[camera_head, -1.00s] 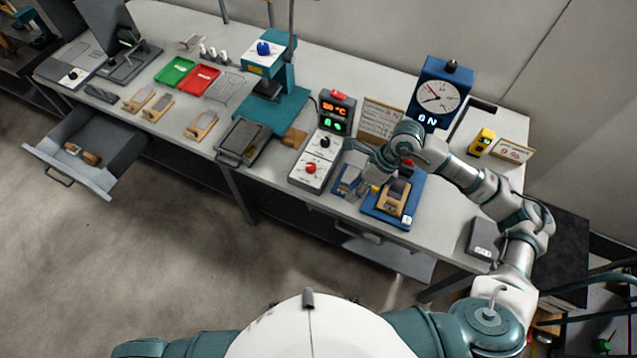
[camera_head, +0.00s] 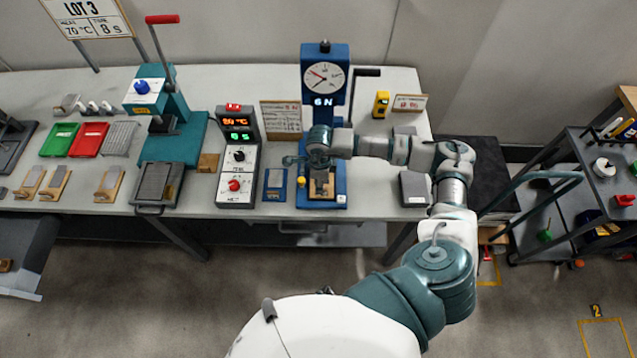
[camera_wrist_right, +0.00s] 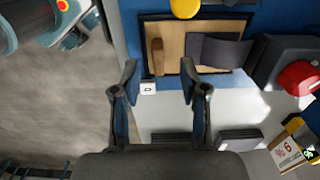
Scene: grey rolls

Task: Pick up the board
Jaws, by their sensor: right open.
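A small wooden board (camera_head: 322,186) with a dark grey piece on it lies in the base of the blue dial tester (camera_head: 324,72). In the right wrist view the board (camera_wrist_right: 174,48) shows its pale wood, a brown strip and the grey piece (camera_wrist_right: 218,50). My right gripper (camera_wrist_right: 159,68) is open and empty, its fingertips at the board's near edge in that view; I cannot tell whether they touch it. In the head view my right arm reaches over the tester and partly hides the base. My left gripper is not in view.
Similar wooden boards (camera_head: 109,184) lie on the left of the table (camera_head: 260,90). A control box (camera_head: 238,160) and a small blue block (camera_head: 275,184) stand left of the tester. A grey box (camera_head: 413,188) lies to its right. A tool cart (camera_head: 560,190) stands further right.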

